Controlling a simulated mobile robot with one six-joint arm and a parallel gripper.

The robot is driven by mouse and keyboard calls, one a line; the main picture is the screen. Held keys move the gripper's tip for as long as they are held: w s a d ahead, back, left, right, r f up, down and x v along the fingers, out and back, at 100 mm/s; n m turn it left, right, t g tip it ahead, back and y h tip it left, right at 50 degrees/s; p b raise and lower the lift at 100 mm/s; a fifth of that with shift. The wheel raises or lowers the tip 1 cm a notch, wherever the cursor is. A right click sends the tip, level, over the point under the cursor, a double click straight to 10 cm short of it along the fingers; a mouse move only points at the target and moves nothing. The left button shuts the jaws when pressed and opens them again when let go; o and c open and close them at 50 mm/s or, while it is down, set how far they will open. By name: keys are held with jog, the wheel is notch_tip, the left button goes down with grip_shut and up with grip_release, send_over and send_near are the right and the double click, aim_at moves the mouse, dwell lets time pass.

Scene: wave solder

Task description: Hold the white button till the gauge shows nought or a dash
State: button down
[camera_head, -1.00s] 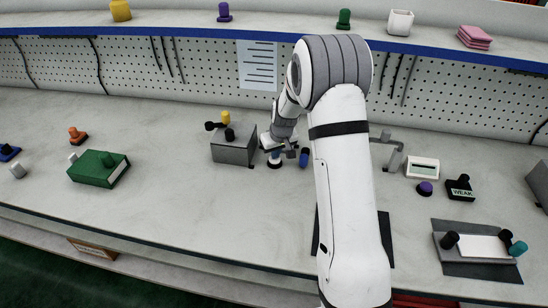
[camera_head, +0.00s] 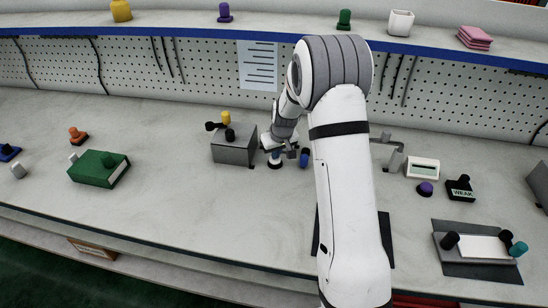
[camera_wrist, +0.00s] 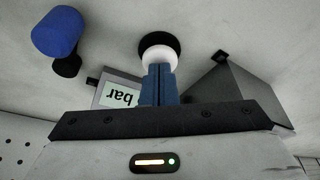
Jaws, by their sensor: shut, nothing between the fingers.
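The white button (camera_wrist: 159,53), on a round black base, is straight ahead of my fingertips in the wrist view. My gripper (camera_wrist: 158,72) is shut and empty, its blue fingers side by side. The fingertips overlap the button's edge in the picture and look to be on it; I cannot tell how far it is pressed. In the head view my gripper (camera_head: 277,154) points down at the button's base (camera_head: 275,165) beside the grey box. A gauge display (camera_wrist: 118,95) shows upside down in the wrist view reading "bar"; my fingers and gripper body hide the rest, so no figure is readable.
A grey box (camera_head: 234,150) with black and yellow knobs stands just left of my gripper. A blue knob (camera_head: 304,158) stands close on the right and shows large in the wrist view (camera_wrist: 57,31). A green box (camera_head: 98,168) lies farther left.

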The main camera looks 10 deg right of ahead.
jog(key=shift+f, duration=0.1)
dwell(0.6)
jog(key=shift+f+b, duration=0.4)
jog(key=shift+b, duration=0.1)
jog(key=shift+r, duration=0.1)
dwell(2.2)
jog(key=shift+r+p, duration=1.45)
jog(key=shift+r, duration=1.5)
